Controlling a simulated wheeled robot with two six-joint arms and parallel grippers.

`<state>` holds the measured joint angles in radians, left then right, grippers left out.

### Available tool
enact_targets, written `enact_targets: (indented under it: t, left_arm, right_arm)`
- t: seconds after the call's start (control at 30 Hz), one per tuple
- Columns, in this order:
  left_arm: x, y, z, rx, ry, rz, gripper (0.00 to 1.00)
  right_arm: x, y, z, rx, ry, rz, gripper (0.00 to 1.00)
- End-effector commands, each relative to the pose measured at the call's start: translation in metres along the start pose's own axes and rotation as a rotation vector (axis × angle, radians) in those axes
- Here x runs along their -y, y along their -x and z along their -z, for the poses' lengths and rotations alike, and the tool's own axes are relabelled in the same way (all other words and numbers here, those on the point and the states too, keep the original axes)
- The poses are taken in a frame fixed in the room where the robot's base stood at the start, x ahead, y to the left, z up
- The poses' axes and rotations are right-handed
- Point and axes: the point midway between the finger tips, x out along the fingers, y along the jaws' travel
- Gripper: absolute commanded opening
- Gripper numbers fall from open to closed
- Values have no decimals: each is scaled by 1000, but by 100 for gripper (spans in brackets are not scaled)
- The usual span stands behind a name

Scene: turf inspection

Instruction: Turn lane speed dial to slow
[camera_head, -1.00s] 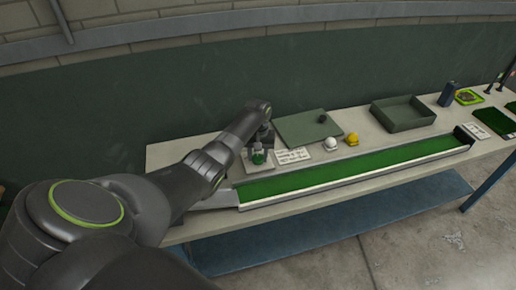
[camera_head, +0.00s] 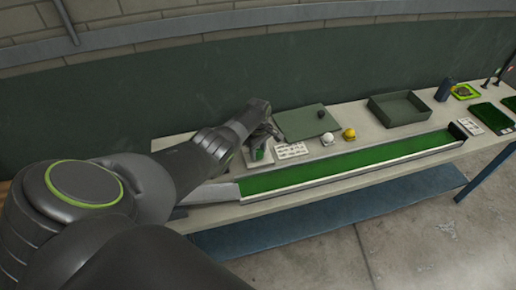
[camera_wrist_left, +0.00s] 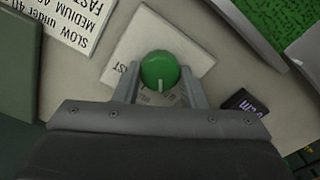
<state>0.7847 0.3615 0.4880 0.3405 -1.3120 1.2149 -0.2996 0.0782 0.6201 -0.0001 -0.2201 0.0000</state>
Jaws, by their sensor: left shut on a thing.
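The lane speed dial is a round green knob (camera_wrist_left: 160,69) with a white pointer line, on a pale square plate (camera_wrist_left: 190,48) with partly hidden lettering. In the left wrist view the pointer line points down toward my gripper's body. My left gripper (camera_wrist_left: 160,88) has one finger on each side of the knob and is shut on it. In the head view my left gripper (camera_head: 261,147) is at the plate, by the left end of the green lane (camera_head: 340,165), and largely hides the knob. My right gripper is not in view.
A printed card (camera_wrist_left: 75,22) listing slow, medium and fast lies beside the plate. A small dark device (camera_wrist_left: 244,103) lies right of the fingers. Behind the lane are a flat green board (camera_head: 305,123), a white ball (camera_head: 327,139), a yellow ball (camera_head: 349,133) and a green tray (camera_head: 399,107).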

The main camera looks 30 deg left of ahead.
Motion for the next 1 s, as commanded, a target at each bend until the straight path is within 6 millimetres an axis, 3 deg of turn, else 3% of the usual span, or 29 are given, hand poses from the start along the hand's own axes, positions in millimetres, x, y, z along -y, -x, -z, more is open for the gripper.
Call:
enact_targets:
  t: [0.3, 0.87, 0.9, 1.0]
  left_arm:
    - [-1, 2, 1, -4, 133, -3, 14]
    - [-1, 2, 2, -4, 166, -5, 14]
    - [-1, 2, 2, -4, 166, -5, 38]
    - [-1, 2, 2, -3, 165, -4, 52]
  right_arm:
    - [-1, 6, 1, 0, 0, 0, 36]
    - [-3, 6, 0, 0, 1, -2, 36]
    - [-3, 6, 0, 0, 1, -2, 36]
    - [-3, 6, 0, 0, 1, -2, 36]
